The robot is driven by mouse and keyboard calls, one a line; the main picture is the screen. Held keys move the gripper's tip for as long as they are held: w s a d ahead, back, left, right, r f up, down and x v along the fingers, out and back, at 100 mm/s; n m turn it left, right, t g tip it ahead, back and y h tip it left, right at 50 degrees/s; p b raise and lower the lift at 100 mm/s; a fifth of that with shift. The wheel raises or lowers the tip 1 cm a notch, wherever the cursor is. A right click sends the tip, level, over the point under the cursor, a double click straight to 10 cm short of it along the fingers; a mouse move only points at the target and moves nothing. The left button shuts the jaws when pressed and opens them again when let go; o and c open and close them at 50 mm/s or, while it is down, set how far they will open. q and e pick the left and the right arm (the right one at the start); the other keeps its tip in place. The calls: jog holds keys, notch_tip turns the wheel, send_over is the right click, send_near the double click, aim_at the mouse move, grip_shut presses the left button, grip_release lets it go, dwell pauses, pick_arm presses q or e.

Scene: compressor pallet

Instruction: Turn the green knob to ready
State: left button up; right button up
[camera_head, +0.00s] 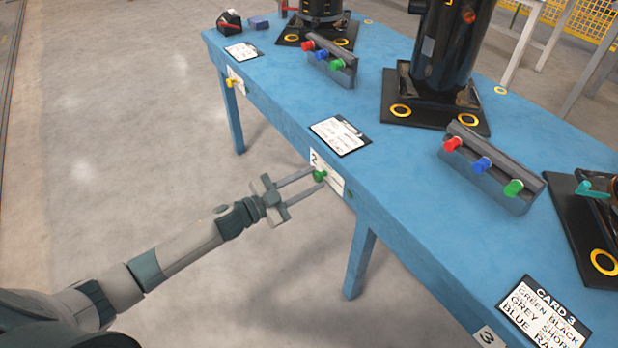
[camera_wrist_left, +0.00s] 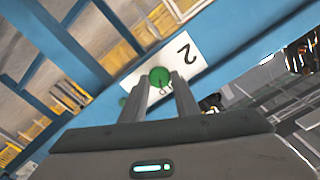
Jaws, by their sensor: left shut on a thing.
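The green knob (camera_head: 320,176) sits on the white plate marked 2 (camera_head: 334,181) on the front edge of the blue table. In the left wrist view the green knob (camera_wrist_left: 159,77) shows between my fingertips, with the white plate (camera_wrist_left: 184,52) behind it. My left gripper (camera_head: 314,181) reaches in from the left with its fingers at the knob and is shut on it. In the left wrist view my left gripper (camera_wrist_left: 162,85) partly covers the plate, and I cannot read the knob's setting. My right gripper is not in view.
The blue table (camera_head: 400,180) carries black machines (camera_head: 445,50), a rail with red, blue and green knobs (camera_head: 490,165), a similar rail (camera_head: 330,62), and printed cards (camera_head: 340,136). A yellow knob (camera_head: 229,83) is farther along the front edge. The floor (camera_head: 130,140) left of the table is clear.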

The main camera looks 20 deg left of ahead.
pick_arm(q)
jog(key=m, duration=0.2)
jog(key=shift+m, duration=0.4)
jog(key=m, duration=0.3)
jog(key=shift+d+f+m, duration=0.1)
jog(key=shift+m, duration=0.2)
jog(key=m, duration=0.3)
jog(key=shift+s+f, duration=0.1)
jog(key=shift+m, duration=1.1)
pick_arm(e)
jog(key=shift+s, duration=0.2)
pick_arm(q)
jog(key=shift+m, duration=0.3)
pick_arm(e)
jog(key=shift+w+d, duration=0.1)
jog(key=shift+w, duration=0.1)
pick_arm(q)
jog(key=o, duration=0.8)
jog(key=shift+o, duration=1.1)
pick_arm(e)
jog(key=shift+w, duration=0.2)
